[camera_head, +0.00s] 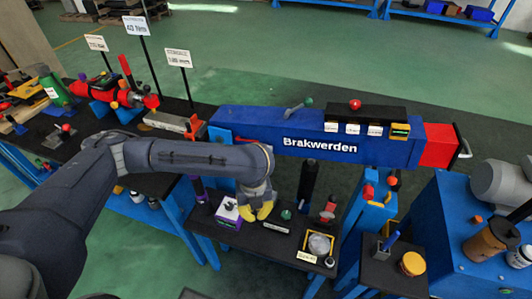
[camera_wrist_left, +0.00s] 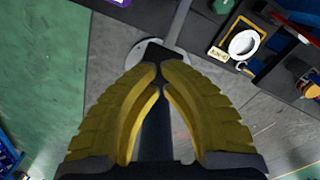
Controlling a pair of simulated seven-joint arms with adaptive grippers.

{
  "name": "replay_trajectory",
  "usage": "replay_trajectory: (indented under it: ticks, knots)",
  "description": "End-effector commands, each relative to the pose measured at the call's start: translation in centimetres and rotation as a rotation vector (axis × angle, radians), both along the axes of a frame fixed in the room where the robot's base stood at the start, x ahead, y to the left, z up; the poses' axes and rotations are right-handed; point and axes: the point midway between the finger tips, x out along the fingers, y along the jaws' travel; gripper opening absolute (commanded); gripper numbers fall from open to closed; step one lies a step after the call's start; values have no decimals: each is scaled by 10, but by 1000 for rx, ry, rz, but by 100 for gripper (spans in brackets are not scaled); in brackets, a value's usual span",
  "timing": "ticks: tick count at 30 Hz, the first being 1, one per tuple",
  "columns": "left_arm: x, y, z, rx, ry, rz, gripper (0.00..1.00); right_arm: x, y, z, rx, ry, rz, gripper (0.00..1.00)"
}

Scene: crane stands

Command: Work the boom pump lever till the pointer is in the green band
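My left gripper (camera_head: 256,212) has yellow fingers and hangs at the left front of the blue boom (camera_head: 240,122). In the left wrist view its fingertips (camera_wrist_left: 161,78) come almost together. A black piece (camera_wrist_left: 166,52) shows just beyond the tips; I cannot tell whether they touch it. A yellow-framed box (camera_head: 333,250) with a round pale face stands to the right on the dark bench; it also shows in the left wrist view (camera_wrist_left: 258,24). Its label is too small to read. I cannot make out the pointer, the green band or the pump lever with certainty. My right gripper is not in view.
An upright black cylinder (camera_head: 308,182) and a red-topped part (camera_head: 328,209) stand to the right. A small side table (camera_head: 380,275) holds a yellow pot (camera_head: 412,264).

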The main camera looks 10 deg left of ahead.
Motion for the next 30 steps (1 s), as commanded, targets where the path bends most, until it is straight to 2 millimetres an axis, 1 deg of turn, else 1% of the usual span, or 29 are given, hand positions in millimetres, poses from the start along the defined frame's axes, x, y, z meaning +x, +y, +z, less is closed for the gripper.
replay_trajectory:
  ticks: [30]
  knots:
    - [0,0,-61,2,1,1,0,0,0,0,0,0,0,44]
